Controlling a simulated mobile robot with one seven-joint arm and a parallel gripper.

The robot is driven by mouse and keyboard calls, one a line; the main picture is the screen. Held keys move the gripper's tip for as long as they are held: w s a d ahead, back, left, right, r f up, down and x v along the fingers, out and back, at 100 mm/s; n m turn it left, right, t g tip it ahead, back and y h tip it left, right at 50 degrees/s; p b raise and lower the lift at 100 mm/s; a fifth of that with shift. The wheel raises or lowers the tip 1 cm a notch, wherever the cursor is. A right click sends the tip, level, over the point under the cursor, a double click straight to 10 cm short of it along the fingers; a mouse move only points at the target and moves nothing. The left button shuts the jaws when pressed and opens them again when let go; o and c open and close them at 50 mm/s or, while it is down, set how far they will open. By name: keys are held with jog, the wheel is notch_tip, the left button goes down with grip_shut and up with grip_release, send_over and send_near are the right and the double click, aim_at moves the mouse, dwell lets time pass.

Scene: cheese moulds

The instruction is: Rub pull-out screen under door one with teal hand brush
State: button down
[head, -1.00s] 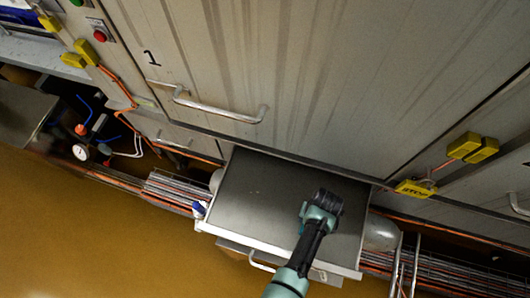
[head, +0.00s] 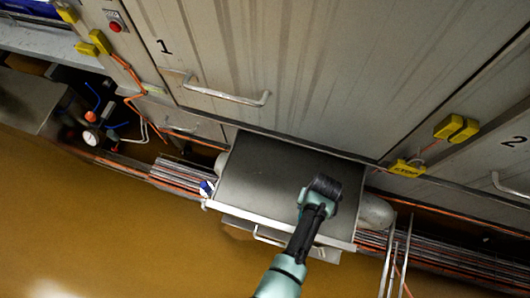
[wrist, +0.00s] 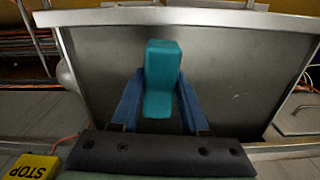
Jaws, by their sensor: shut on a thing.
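The pull-out screen (head: 262,178) is a flat grey panel, drawn out under the door marked 1 (head: 235,65). It also fills the middle of the wrist view (wrist: 237,80). My gripper (head: 325,188) is over the right part of the screen in the head view. In the wrist view its two blue fingers (wrist: 160,108) are shut on the teal hand brush (wrist: 162,75), which stands out beyond them over the screen. The brush's bristles are hidden, and I cannot tell whether it touches the screen. In the head view my gripper covers the brush.
A handle (head: 268,238) is on the screen's front edge. Pipes and orange cables run along both sides. Yellow tags (head: 407,168) hang right of the screen, and a metal rail (head: 396,255) stands at the lower right. The brown floor (head: 130,235) is clear at left.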

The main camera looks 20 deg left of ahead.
jog(key=shift+r+p, duration=0.8)
jog(key=shift+r, duration=0.45)
